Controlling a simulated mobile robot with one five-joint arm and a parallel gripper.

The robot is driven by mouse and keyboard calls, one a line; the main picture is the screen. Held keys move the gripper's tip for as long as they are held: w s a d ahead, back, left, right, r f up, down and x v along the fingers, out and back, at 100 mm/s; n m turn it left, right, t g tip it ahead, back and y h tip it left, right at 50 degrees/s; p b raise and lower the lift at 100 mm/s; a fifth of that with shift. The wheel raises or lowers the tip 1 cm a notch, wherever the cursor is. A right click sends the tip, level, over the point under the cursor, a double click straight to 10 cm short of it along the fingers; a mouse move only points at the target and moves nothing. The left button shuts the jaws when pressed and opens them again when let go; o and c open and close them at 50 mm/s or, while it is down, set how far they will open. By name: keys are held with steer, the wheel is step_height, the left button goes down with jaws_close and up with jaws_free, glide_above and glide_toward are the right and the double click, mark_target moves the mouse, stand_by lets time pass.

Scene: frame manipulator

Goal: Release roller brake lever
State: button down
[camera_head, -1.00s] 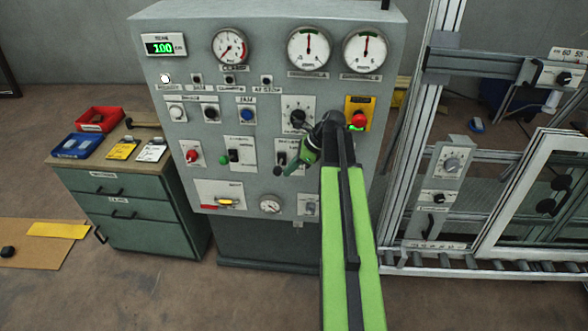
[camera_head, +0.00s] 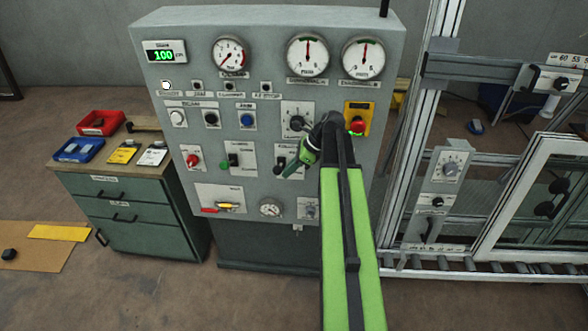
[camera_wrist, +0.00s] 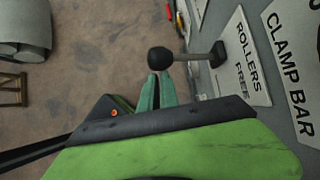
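The lever has a round black knob (camera_wrist: 160,60) on a grey rod that comes out of a plate marked ROLLERS FREE (camera_wrist: 243,65) in the wrist view. My gripper (camera_wrist: 158,76) shows two teal fingers with their tips close together, right beside the knob. I cannot tell whether they touch it. Nothing shows between the fingers.
A plate marked CLAMP BAR (camera_wrist: 290,65) is beside the rollers plate. A red emergency button (camera_head: 357,126) is just right of my wrist. A green drawer unit (camera_head: 130,215) stands left, and an aluminium frame (camera_head: 415,130) stands right.

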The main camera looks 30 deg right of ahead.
steer(key=s+f+b, duration=0.3)
steer(key=d+r+p, duration=0.7)
steer(key=d, duration=0.1)
stand_by(0.3)
steer(key=s+a+f+n+g+h+b, duration=0.1)
steer(key=a+f+n+h, duration=0.1)
steer(key=a+n, duration=0.6)
steer(key=s+a+f+n+g+h+b, duration=0.1)
steer(key=a+f+n, duration=0.2)
steer(key=a+n, duration=0.6)
steer(key=s+a+f+n+g+h+b, duration=0.1)
steer(key=a+n, duration=0.8)
steer(key=a, duration=0.9)
step_height(320, 180, down, 2)
steer(key=shift+s+f+g+h+b, duration=0.1)
steer(key=shift+s+g+h+b, duration=0.45)
steer(key=shift+h, duration=0.25)
steer(key=shift+w+a, duration=0.1)
steer(key=shift+w, duration=0.05)
